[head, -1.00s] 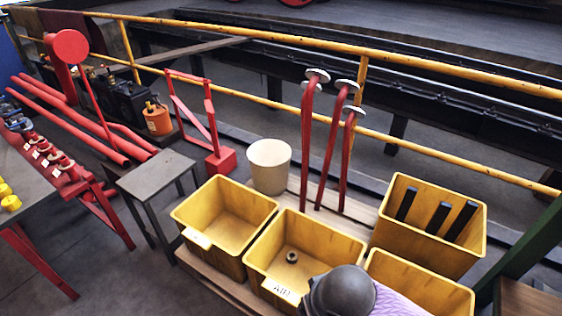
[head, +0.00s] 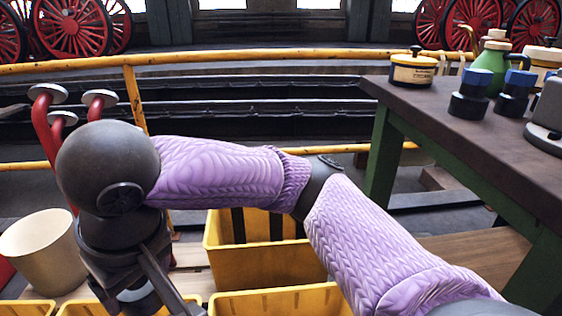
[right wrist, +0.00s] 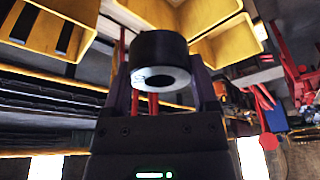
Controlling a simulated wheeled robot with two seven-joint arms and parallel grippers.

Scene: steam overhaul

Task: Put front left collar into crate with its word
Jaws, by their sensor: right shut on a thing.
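My right gripper (head: 140,296) is shut on a collar, a thick dark ring with a pale end face and a round hole. The collar (right wrist: 158,48) shows clearly between the fingers in the right wrist view; in the head view only a bit of it shows. The gripper hangs above the yellow crates at the lower left of the head view. The crates' rims show, such as the left one (head: 28,308), the middle one (head: 75,309) and the right one (head: 290,302). Their labels and insides are hidden. My left gripper is not in view.
A back yellow crate (head: 262,268) holds black bars. A cream bucket (head: 42,255) and red levers (head: 42,125) stand at left. A dark table (head: 450,125) with green legs, bearing bottles and blue-black parts, is at right. A yellow railing (head: 250,55) runs behind.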

